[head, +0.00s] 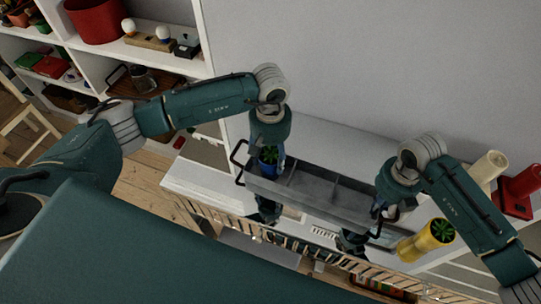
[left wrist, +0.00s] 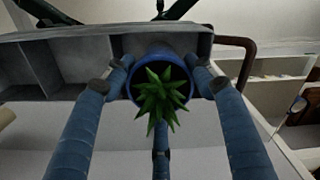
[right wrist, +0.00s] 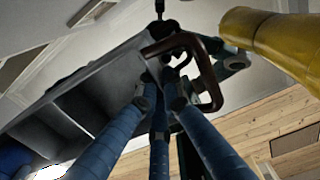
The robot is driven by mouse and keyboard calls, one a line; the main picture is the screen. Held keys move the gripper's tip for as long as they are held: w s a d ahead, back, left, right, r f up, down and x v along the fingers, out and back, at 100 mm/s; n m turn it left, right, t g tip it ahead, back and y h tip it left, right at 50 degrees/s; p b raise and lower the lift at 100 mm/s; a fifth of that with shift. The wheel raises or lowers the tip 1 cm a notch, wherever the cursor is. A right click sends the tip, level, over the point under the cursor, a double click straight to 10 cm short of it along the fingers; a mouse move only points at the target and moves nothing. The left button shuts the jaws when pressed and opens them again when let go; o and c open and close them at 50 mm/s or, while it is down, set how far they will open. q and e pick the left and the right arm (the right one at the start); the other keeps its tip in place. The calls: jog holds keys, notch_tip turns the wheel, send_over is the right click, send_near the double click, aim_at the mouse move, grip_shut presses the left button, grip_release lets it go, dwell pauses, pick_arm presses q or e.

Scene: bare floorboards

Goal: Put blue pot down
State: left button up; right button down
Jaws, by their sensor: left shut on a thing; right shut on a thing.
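The blue pot (head: 268,157) holds a spiky green plant, clear in the left wrist view (left wrist: 158,98). My left gripper (left wrist: 160,85) is shut on the blue pot, its blue fingers around the rim. The pot is at the left end compartment of a long grey divided tray (head: 350,204). I cannot tell whether its base touches the tray floor. My right gripper (right wrist: 165,95) is shut on the dark handle (right wrist: 212,80) at the tray's right end. The tray's other visible compartments look empty.
A cream cylinder (head: 488,166) and a red item (head: 522,187) stand further right. A white shelf (head: 190,182) lies under the tray; a wall is behind.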

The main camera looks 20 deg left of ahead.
jog(key=shift+s, duration=0.1)
pick_arm(q)
jog(key=o, duration=1.5)
jog(key=shift+f, duration=0.1)
jog(key=shift+o, duration=0.2)
notch_tip(320, 180, up, 12)
jog(key=shift+r, duration=0.2)
pick_arm(e)
jog(key=c, duration=1.9)
grip_release()
jog(key=shift+c, duration=0.2)
jog(key=shift+o, duration=0.5)
jog(key=shift+r, duration=0.1)
